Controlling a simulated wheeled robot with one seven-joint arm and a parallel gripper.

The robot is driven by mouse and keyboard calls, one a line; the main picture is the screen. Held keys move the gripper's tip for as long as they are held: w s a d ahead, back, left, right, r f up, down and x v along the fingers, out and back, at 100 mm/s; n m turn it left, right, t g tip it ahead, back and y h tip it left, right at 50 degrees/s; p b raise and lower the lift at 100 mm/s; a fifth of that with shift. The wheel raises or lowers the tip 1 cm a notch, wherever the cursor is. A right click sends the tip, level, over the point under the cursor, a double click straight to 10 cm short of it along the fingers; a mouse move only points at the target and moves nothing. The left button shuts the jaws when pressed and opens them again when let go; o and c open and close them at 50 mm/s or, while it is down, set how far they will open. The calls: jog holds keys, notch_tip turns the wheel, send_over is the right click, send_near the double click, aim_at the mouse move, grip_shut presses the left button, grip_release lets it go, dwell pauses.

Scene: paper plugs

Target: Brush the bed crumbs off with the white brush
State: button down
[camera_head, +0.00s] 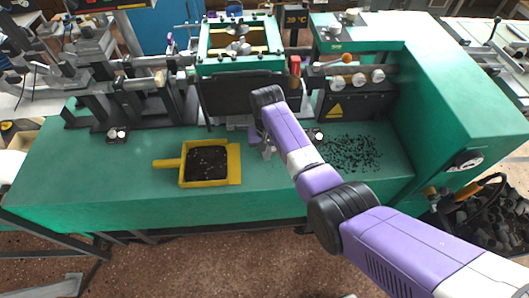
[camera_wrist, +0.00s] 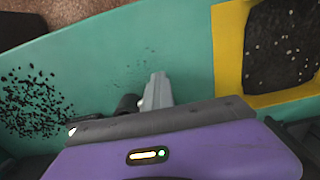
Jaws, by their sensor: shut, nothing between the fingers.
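Dark crumbs (camera_head: 350,153) lie scattered on the right part of the green bed (camera_head: 80,180). They also show at the left of the wrist view (camera_wrist: 30,105), with a few faint specks near my fingers. A yellow dustpan (camera_head: 236,165) lies on the bed left of my gripper, its handle pointing left, with dark crumbs in it. It also shows at the right of the wrist view (camera_wrist: 228,60). My gripper (camera_head: 268,153) is shut and empty over the bed, between the pan and the crumbs; its fingers (camera_wrist: 157,90) are together. I cannot make out the white brush.
Machine parts and a green frame (camera_head: 240,66) stand along the back of the bed. A tall green housing (camera_head: 465,90) closes off the right side. A small clamp (camera_head: 118,135) sits at the back left. The bed's left front is clear.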

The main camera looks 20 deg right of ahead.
jog(key=shift+s+d+f+p, duration=0.1)
jog(key=shift+s+d+p, duration=0.4)
jog(key=shift+d, duration=1.2)
jog(key=shift+s+d+f+p, duration=0.1)
jog(key=shift+s+d+p, duration=0.45)
jog(key=shift+d, duration=1.2)
jog(key=shift+s+d+f+p, duration=0.1)
jog(key=shift+s+d+p, duration=0.4)
jog(key=shift+d, duration=1.2)
jog(key=shift+s, duration=0.15)
jog(key=shift+r, duration=0.1)
notch_tip(320, 180, up, 6)
jog(key=shift+r, duration=1.5)
